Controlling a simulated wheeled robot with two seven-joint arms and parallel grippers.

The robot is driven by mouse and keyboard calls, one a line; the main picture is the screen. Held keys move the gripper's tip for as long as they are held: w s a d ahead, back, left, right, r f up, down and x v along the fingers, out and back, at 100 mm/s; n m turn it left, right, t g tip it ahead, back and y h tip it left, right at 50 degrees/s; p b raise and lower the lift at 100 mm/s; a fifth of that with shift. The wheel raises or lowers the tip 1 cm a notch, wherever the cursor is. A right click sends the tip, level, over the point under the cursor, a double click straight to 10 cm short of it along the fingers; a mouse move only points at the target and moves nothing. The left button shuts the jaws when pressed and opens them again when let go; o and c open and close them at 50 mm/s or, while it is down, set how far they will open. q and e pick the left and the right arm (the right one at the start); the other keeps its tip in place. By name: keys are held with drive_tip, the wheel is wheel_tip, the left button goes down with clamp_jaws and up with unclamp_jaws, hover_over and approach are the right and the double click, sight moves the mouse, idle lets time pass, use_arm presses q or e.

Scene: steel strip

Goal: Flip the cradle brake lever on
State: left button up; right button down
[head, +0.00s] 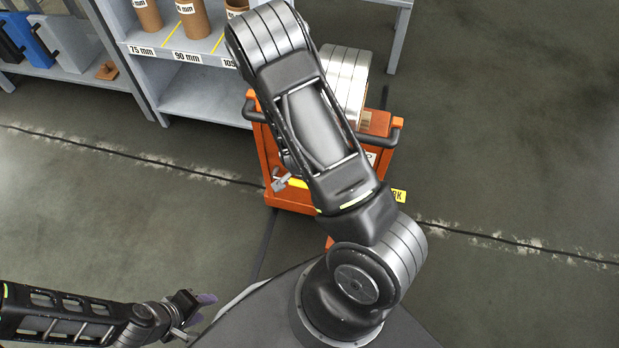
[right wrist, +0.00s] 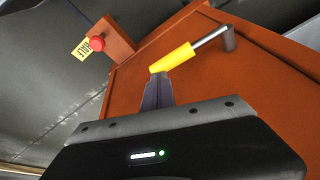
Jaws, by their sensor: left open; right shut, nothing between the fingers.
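The brake lever shows in the right wrist view as a grey rod with a yellow grip (right wrist: 174,58), lying along the orange side of the cradle cart (right wrist: 255,75). My right gripper (right wrist: 157,78) is shut and empty. Its fingertips are at the free end of the yellow grip; I cannot tell whether they touch. In the head view the orange cart (head: 270,160) stands behind my right arm, which hides much of it and the right gripper's fingers. My left gripper (head: 203,308) is open and empty at the lower left, well away from the cart.
A red knob (right wrist: 97,43) and a yellow label (right wrist: 80,51) sit on the cart's orange post. A silver coil (head: 347,80) rests on the cart. A grey shelf (head: 205,98) with brown tubes (head: 192,18) stands behind. The floor left and right is clear.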

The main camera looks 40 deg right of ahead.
drive_tip(key=p+v, duration=0.3)
drive_tip(key=v, duration=0.4)
drive_tip(key=shift+r, duration=0.35)
drive_tip(key=shift+a, duration=0.15)
drive_tip(key=s+a+f+n+y, duration=0.1)
drive_tip(key=s+a+n+y, duration=0.15)
drive_tip(key=a+n, duration=0.45)
drive_tip(key=s+a+f+n+y, duration=0.2)
drive_tip(key=s+a, duration=0.1)
drive_tip(key=a, duration=0.8)
drive_tip(key=s+a+f+n+y, duration=0.1)
drive_tip(key=s+a+n+y, duration=0.3)
drive_tip(key=a, duration=0.5)
wheel_tip(320, 180, up, 14)
drive_tip(key=h+p, duration=0.1)
drive_tip(key=p, duration=1.4)
drive_tip(key=shift+w+d+n+g, duration=0.3)
drive_tip(key=shift+w+d+g, duration=0.05)
drive_tip(key=shift+d+g, duration=0.1)
